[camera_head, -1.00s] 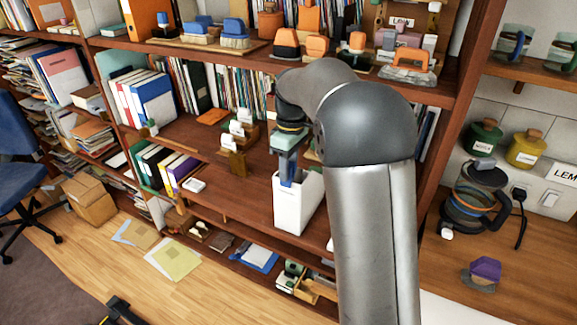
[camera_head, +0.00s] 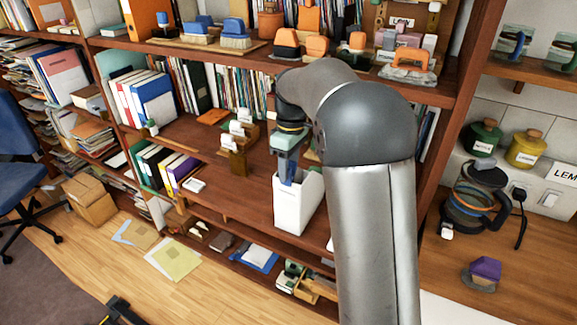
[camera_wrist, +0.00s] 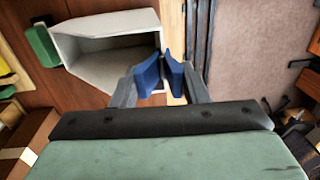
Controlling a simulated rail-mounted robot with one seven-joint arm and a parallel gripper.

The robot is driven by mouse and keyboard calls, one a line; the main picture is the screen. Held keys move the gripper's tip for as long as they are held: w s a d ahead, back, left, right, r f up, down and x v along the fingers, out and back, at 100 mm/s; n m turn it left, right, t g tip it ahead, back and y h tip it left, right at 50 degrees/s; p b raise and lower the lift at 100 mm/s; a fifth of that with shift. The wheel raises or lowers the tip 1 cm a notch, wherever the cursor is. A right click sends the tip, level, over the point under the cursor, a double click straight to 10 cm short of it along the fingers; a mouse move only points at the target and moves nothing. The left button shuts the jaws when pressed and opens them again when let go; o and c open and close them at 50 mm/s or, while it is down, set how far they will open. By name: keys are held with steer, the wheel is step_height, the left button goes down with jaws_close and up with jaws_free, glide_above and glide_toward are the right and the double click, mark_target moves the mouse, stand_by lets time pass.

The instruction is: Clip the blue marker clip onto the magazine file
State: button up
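The white magazine file (camera_head: 296,209) stands upright on the middle wooden shelf. In the wrist view its open top (camera_wrist: 85,50) shows at upper left. In the wrist view the grey fingers of my gripper (camera_wrist: 160,88) are closed on the blue marker clip (camera_wrist: 149,76), whose two blue halves form a V. The clip (camera_head: 287,172) is at the file's upper rim. I cannot tell whether the file's wall lies between its halves.
Upright binders (camera_head: 168,168) stand to the left on the same shelf. A small wooden stepped stand (camera_head: 236,150) is behind and left of the file. A glass coffee pot (camera_head: 478,205) is on the right counter.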

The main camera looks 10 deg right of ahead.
steer(key=o, duration=0.6)
steer(key=shift+r, duration=0.1)
